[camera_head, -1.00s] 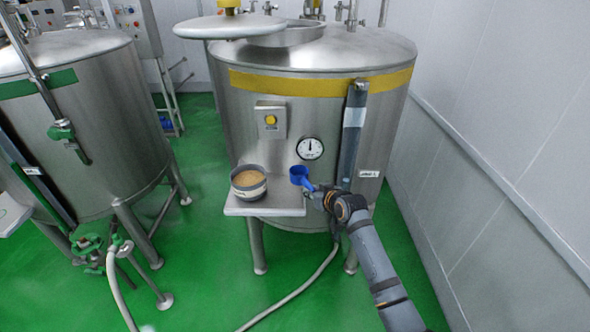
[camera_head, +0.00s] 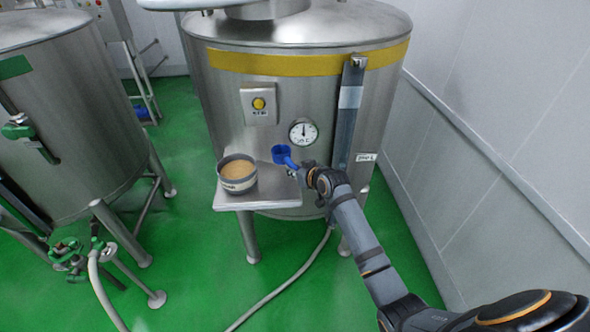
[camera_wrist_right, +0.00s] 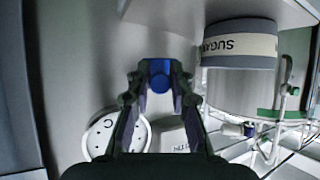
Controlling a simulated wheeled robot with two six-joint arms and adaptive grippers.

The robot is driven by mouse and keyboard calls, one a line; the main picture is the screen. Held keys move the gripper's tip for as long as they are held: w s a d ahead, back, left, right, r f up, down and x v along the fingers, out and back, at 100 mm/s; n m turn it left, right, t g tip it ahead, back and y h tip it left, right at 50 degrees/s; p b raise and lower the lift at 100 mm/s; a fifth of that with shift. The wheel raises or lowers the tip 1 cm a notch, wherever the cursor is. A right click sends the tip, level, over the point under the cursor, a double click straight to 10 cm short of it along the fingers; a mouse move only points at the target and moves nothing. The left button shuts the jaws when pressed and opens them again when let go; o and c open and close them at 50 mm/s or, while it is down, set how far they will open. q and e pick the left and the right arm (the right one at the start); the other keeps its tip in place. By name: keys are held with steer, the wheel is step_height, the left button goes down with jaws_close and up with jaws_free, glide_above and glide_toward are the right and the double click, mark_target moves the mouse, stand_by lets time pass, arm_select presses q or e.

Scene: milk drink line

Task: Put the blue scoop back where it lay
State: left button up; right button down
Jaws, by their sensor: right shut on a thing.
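The blue scoop (camera_head: 281,153) is held by my right gripper (camera_head: 303,174), its cup pointing away from the arm toward the tank. In the right wrist view, the scoop (camera_wrist_right: 158,80) shows between the fingertips of the shut gripper (camera_wrist_right: 158,98). The scoop appears above the back right part of the small steel shelf (camera_head: 272,197), apart from its surface. A grey tub (camera_head: 238,186) of light brown powder stands on the left of the shelf. Its label reads SUGAR in the right wrist view (camera_wrist_right: 238,48), which is upside down. My left gripper is not in view.
The steel tank (camera_head: 225,110) with a yellow band rises behind the shelf. A round gauge (camera_head: 303,131) and a yellow button box (camera_head: 259,104) sit on its wall. A dark vertical strip (camera_head: 347,130) is right of the scoop. The right part of the shelf is bare.

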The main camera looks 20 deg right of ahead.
mark_target(295, 190)
step_height(295, 190, down, 4)
steer(key=b, duration=0.2)
steer(key=shift+w+r+b, duration=0.1)
steer(key=shift+w+b, duration=0.05)
steer(key=shift+b, duration=0.15)
steer(key=shift+f+b, duration=0.35)
steer(key=shift+f, duration=1)
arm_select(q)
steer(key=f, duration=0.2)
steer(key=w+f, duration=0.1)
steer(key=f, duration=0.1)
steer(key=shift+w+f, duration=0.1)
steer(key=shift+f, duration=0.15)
arm_select(e)
steer(key=c, duration=0.5)
jaws_free()
steer(key=shift+r, duration=0.15)
